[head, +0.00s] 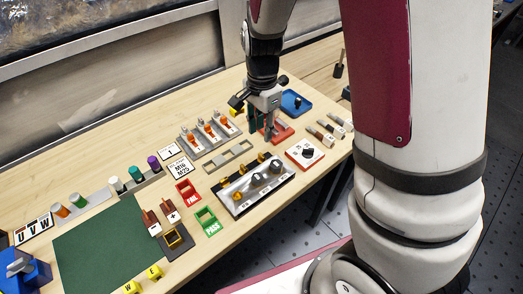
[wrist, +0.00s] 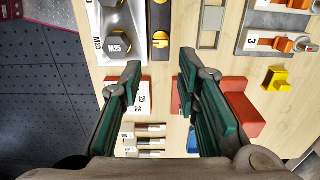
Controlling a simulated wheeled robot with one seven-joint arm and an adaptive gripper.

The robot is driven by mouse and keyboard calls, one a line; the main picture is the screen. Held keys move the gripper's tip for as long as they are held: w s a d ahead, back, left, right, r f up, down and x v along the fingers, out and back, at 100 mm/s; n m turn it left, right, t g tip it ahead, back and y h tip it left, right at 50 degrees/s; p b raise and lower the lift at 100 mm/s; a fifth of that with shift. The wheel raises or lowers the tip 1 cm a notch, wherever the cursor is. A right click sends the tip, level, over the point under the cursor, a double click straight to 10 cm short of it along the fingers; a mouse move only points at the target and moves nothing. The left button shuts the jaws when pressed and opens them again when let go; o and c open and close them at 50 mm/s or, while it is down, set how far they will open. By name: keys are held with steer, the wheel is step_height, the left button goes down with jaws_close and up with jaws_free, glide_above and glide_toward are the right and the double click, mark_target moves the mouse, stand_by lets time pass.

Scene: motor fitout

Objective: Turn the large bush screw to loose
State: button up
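My gripper (head: 268,128) points down above the right part of the bench, near a red block. In the wrist view my gripper (wrist: 160,70) is open, with nothing between its two green-padded fingers. Nothing I see is labelled as the large bush screw. A silver plate (head: 236,203) carries several dark and brass round parts. In the wrist view a dark hexagonal head (wrist: 118,47), beside an M25 label, sits on it at top left, beyond the left fingertip. A white-topped red box (head: 297,159) with a black knob (head: 307,153) stands to the plate's right; the left finger partly covers it in the wrist view.
The red block (wrist: 246,113) lies by my right finger, with a small yellow part (wrist: 276,80) beyond. A blue tray (head: 297,101), small brown-and-white parts (head: 326,130) and an orange-lever row (head: 209,130) surround the gripper. A green mat (head: 110,240) covers the bench's left.

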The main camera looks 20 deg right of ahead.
mark_target(262, 155)
step_height(262, 155, down, 10)
steer(key=shift+f, duration=0.1)
stand_by(0.4)
jaws_close()
